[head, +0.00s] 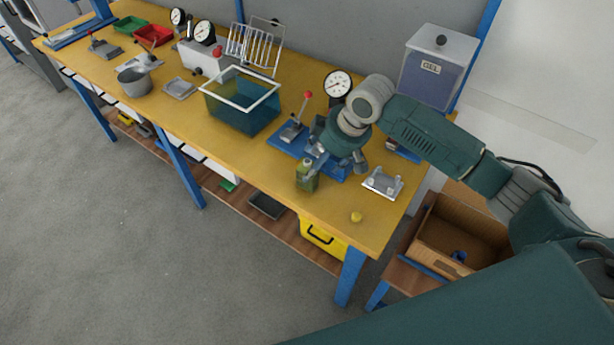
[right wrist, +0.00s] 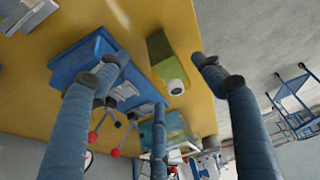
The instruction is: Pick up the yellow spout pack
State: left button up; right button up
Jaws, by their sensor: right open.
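The spout pack (head: 307,177) stands upright near the table's front edge and looks olive yellow-green. In the right wrist view the pack (right wrist: 161,50) shows its pale round spout end, between and beyond the fingers. My right gripper (head: 326,160) is just above and to the right of it in the head view. In the right wrist view its fingers (right wrist: 157,78) are spread open, with nothing held between them. I cannot tell whether any finger touches the pack. My left gripper is not in view.
A blue base with a red-knobbed lever (head: 292,132) stands close behind the pack. A clear tank (head: 243,115) is to its left. An open cardboard box (head: 480,231) is beyond the table's right end.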

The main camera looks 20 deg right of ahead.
jog(key=shift+a+f, duration=0.2)
jog(key=shift+f, duration=0.15)
jog(key=shift+w+f, duration=0.15)
jog(key=shift+f, duration=0.1)
jog(key=p+x, duration=0.1)
jog(key=x, duration=0.4)
jog(key=shift+w+a+p, duration=0.15)
jog(key=shift+p, duration=0.15)
jog(key=shift+c, duration=1)
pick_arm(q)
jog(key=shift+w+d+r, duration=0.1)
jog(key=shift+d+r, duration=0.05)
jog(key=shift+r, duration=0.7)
pick_arm(e)
jog(key=c, duration=1.2)
